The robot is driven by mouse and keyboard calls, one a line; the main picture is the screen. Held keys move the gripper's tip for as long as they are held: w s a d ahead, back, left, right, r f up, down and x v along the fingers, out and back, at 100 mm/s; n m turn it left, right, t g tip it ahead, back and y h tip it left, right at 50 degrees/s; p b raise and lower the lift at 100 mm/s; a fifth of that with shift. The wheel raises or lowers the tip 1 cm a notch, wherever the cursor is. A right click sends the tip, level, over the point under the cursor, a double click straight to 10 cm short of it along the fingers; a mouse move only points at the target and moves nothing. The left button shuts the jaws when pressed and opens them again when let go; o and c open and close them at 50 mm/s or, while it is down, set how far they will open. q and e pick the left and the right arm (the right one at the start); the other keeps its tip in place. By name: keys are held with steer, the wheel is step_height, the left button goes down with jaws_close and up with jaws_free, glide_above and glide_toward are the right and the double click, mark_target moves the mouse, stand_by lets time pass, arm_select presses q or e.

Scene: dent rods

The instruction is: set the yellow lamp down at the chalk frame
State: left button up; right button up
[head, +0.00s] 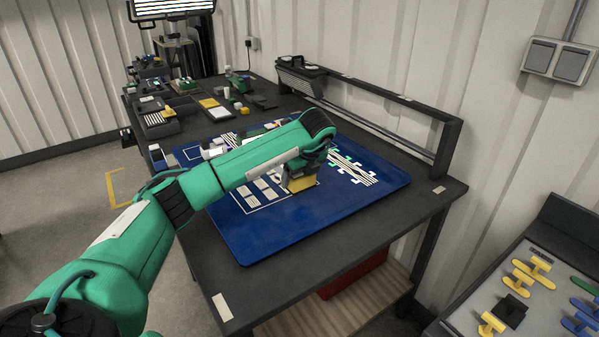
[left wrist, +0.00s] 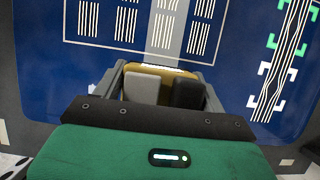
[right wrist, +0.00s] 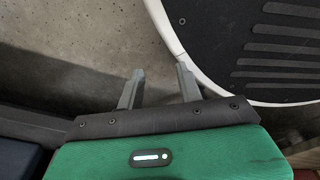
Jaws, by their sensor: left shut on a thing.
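The yellow lamp (head: 303,185) is in my left gripper (head: 300,178), over the blue mat. In the left wrist view the lamp's yellow body (left wrist: 160,69) shows between and beyond the fingers, and the rest is hidden by the gripper. I cannot tell whether it touches the mat. White corner marks, which look like the chalk frame (left wrist: 252,101), lie on the mat to the right of the lamp, across striped lines. Green corner marks (left wrist: 272,41) lie just beyond them. My right gripper (right wrist: 160,80) is open and empty, over the floor, outside the head view.
The blue mat (head: 270,238) has a white-outlined area with striped patches (left wrist: 127,22). Small parts and trays (head: 160,120) crowd the table's far left. A dark rail (head: 400,98) runs along the back edge. The mat's near part is clear. A side bench (head: 535,290) holds yellow pieces.

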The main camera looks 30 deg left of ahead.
arm_select(q)
step_height(320, 180, down, 3)
steer(key=shift+r+b, duration=0.15)
steer(key=shift+b, duration=0.4)
steer(key=shift+f+b, duration=0.35)
steer(key=shift+f, duration=0.35)
arm_select(e)
steer(key=w+a+r, duration=0.1)
steer(key=w+r, duration=0.2)
steer(key=w, duration=0.1)
steer(key=shift+w+a+r, duration=0.3)
steer(key=shift+w, duration=0.05)
arm_select(q)
steer(key=shift+f, duration=0.4)
arm_select(e)
steer(key=shift+f, duration=0.3)
arm_select(q)
steer(key=o, duration=1.2)
steer(key=shift+b, duration=0.3)
